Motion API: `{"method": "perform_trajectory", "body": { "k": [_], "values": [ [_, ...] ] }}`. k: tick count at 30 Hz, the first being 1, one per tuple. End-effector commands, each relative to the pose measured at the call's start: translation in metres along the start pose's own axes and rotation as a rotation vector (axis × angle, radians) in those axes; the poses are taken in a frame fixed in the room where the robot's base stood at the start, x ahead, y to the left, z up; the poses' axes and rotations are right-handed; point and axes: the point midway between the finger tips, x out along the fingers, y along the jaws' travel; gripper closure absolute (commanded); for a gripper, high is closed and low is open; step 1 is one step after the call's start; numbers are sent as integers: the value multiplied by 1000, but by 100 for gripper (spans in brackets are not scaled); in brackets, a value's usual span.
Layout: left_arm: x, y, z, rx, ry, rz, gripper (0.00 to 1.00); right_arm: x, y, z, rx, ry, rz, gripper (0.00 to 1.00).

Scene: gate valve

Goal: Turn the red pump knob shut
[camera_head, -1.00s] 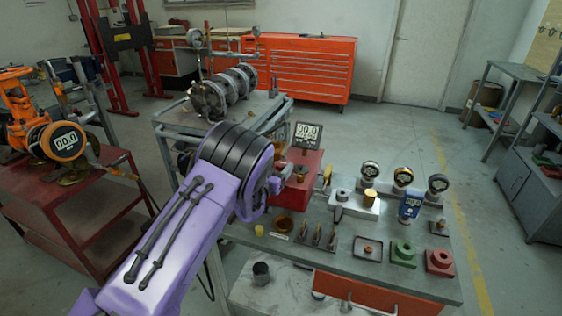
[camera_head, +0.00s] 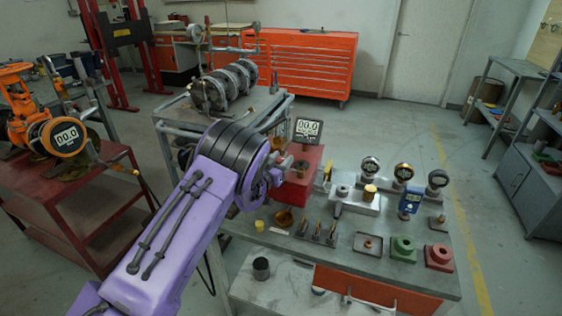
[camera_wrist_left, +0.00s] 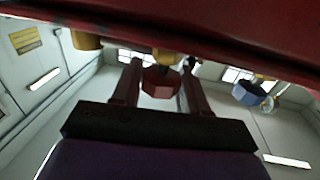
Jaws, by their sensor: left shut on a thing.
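The red knob (camera_wrist_left: 160,82) shows in the left wrist view between the two fingers of my left gripper (camera_wrist_left: 157,85). The fingers are shut on it, one on each side. In the head view the left gripper (camera_head: 284,168) is at the left side of the red pump body (camera_head: 305,180), and my purple arm hides much of that side. The knob is hard to make out in the head view. My right gripper is not in view.
The grey bench (camera_head: 340,250) holds gauges (camera_head: 403,175), a square tray (camera_head: 368,244), a green block (camera_head: 403,248) and a red block (camera_head: 438,257). A trolley with flanged pipe (camera_head: 225,88) stands behind. A red table (camera_head: 75,200) with an orange valve is at the left.

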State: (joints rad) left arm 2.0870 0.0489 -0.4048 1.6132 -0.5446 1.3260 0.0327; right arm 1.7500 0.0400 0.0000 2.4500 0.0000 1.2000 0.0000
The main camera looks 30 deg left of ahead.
Motion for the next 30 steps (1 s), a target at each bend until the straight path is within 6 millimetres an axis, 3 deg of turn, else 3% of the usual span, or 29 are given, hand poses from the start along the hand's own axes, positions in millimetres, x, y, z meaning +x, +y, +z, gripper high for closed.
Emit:
{"method": "perform_trajectory", "body": {
  "k": [30],
  "values": [
    [0,-1,3,2,1,787,87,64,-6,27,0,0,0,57]
  ]
}}
